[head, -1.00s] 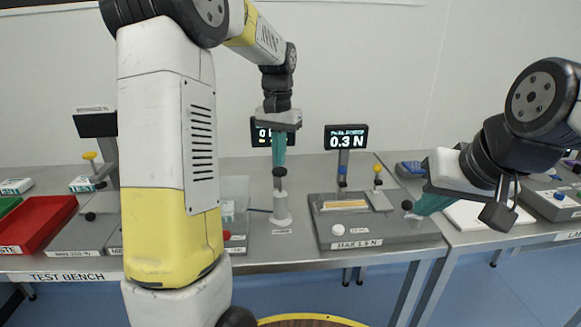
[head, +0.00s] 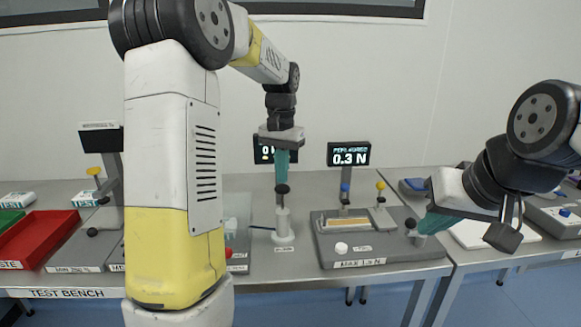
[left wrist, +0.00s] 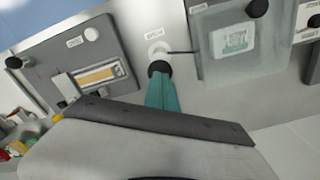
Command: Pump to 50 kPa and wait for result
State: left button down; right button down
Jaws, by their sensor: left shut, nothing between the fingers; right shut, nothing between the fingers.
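The pump (head: 283,224) is a pale upright cylinder on a round base with a black knob (head: 282,189) on top. It also shows in the left wrist view (left wrist: 157,49). My left gripper (head: 282,180) has its teal fingers shut, pointing down right above the knob. Whether they touch it I cannot tell. A dark display (head: 262,151) behind the pump is mostly hidden by my left gripper; a "0" shows and the rest is unreadable. My right gripper (head: 425,226) is shut and empty, beside the black knob (head: 411,223) of the peel tester.
The peel tester (head: 375,250), right of the pump, has a display (head: 348,154) reading 0.3 N. A clear-covered chamber (head: 238,215) stands left of the pump, partly behind my left arm. A red tray (head: 40,238) lies at far left.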

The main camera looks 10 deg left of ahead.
aim_at(282, 187)
pick_arm(q)
jog(key=shift+f, duration=0.1)
jog(key=shift+f, duration=2.3)
jog(key=shift+r, duration=2.45)
jog(key=shift+f, duration=0.1)
dwell(1.2)
dwell(0.4)
